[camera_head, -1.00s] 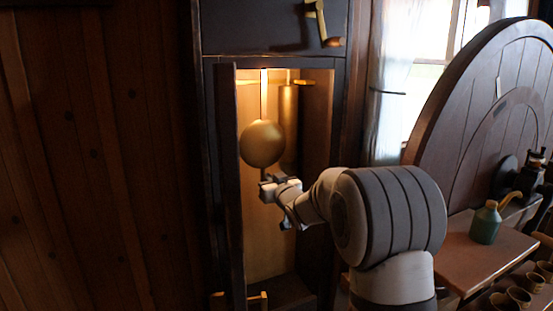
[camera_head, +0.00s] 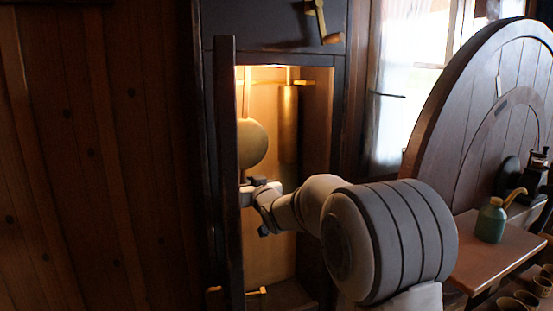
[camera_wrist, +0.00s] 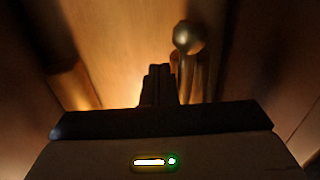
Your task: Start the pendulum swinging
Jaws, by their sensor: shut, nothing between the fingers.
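The pendulum's round brass bob (camera_head: 255,143) hangs on a thin rod (camera_head: 246,92) inside the lit clock case. It is at the left of the opening, its left part hidden by the door edge. My gripper (camera_head: 247,189) is shut and empty, just below the bob; its tip is close to the door edge, and I cannot tell if it touches the bob or rod. In the wrist view my shut fingers (camera_wrist: 158,82) point into the case. A shiny brass ball (camera_wrist: 188,38) shows ahead and to their right; I cannot tell whether it is the bob.
The open case door (camera_head: 228,170) stands edge-on at the left, with a small brass handle (camera_head: 257,291) low down. A brass cylinder (camera_head: 288,120) hangs right of the bob. Right of the case are a large wooden wheel (camera_head: 460,120) and a green oil can (camera_head: 491,221) on a shelf.

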